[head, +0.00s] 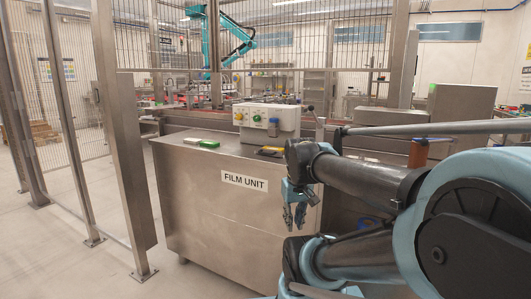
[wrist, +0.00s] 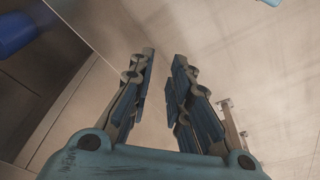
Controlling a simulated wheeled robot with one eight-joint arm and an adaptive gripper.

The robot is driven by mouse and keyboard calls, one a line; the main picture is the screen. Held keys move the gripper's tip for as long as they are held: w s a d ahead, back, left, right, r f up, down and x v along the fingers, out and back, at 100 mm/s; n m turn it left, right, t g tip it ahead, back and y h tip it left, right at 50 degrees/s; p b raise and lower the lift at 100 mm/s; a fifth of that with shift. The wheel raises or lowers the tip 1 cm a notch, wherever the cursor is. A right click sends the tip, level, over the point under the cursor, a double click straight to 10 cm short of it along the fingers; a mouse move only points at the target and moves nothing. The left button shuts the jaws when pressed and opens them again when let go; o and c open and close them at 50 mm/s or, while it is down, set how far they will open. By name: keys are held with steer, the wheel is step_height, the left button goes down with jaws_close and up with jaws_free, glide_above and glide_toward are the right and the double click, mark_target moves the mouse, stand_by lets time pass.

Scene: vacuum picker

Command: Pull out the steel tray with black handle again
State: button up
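My gripper (head: 294,218) hangs in front of the steel cabinet marked FILM UNIT (head: 200,215), near its right part, fingers pointing down in the head view. In the wrist view my gripper (wrist: 164,62) has its two fingers apart with a clear gap, and nothing is between them. I cannot make out a steel tray with a black handle in either view. My arm covers much of the right side of the head view, including what lies behind it.
A white control box (head: 267,121) and a green-and-white item (head: 201,143) sit on the cabinet top. Steel fence posts (head: 122,120) stand at the left, with open floor before them. A blue cylinder (wrist: 14,33) shows at the wrist view's upper left.

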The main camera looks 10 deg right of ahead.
steer(key=w+a+r+n+g, duration=0.15)
steer(key=w+r+n, duration=0.35)
steer(key=w+r, duration=1.4)
step_height(320, 180, up, 12)
steer(key=n, duration=0.5)
glide_above(271, 151)
steer(key=s+a, duration=0.2)
steer(key=a, duration=0.1)
steer(key=shift+g, duration=0.25)
step_height(271, 151, down, 17)
steer(key=shift+w+f, duration=0.15)
jaws_close()
